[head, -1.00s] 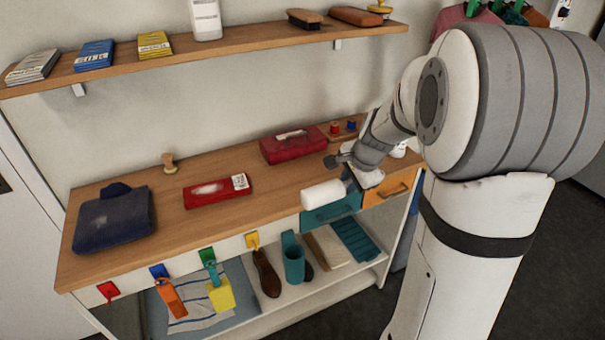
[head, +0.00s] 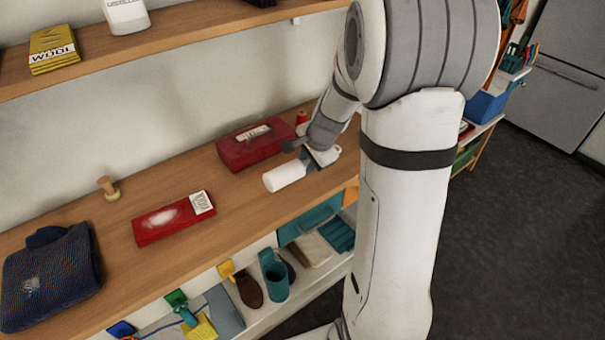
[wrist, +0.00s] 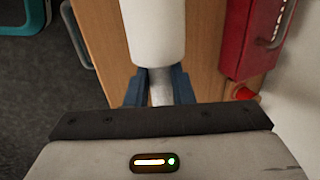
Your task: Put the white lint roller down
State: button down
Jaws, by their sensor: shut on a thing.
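The white lint roller (head: 285,175) is held out to the left of my gripper (head: 309,159), over the wooden counter near its front edge. In the wrist view, the roller's white cylinder (wrist: 154,32) points away from my gripper (wrist: 160,88). The two blue fingers are shut on its narrow grey handle. The wooden counter (head: 240,205) shows below the roller; I cannot tell whether the roller touches it.
A red metal box (head: 250,148) stands behind the roller, close to my gripper. A flat red case (head: 172,219), a wooden stamp (head: 108,188) and a dark folded cloth bag (head: 48,278) lie further left. Bare counter lies between the flat case and the roller.

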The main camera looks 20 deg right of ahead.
jog(key=shift+s+a+f+b, duration=0.15)
jog(key=shift+f+b, duration=0.25)
jog(key=shift+f, duration=1.6)
jog(key=shift+f, duration=0.1)
jog(key=c, duration=1.3)
grip_release()
jog(key=shift+o, duration=0.2)
jog(key=shift+r, duration=0.3)
jog(key=v, duration=1.1)
jog(key=s+a+r+n, duration=0.2)
jog(key=s+a+n, duration=0.2)
jog(key=s+n, duration=0.3)
jog(key=s+a+r+n+g+h, duration=0.1)
jog(key=s+a+r+n, duration=0.1)
jog(key=s+a+n, duration=0.2)
jog(key=s+n, duration=0.3)
jog(key=s, duration=0.4)
jog(key=shift+s+r+n+g+p, duration=0.25)
jog(key=shift+s+n+g+p, duration=0.05)
jog(key=shift+s+p, duration=0.1)
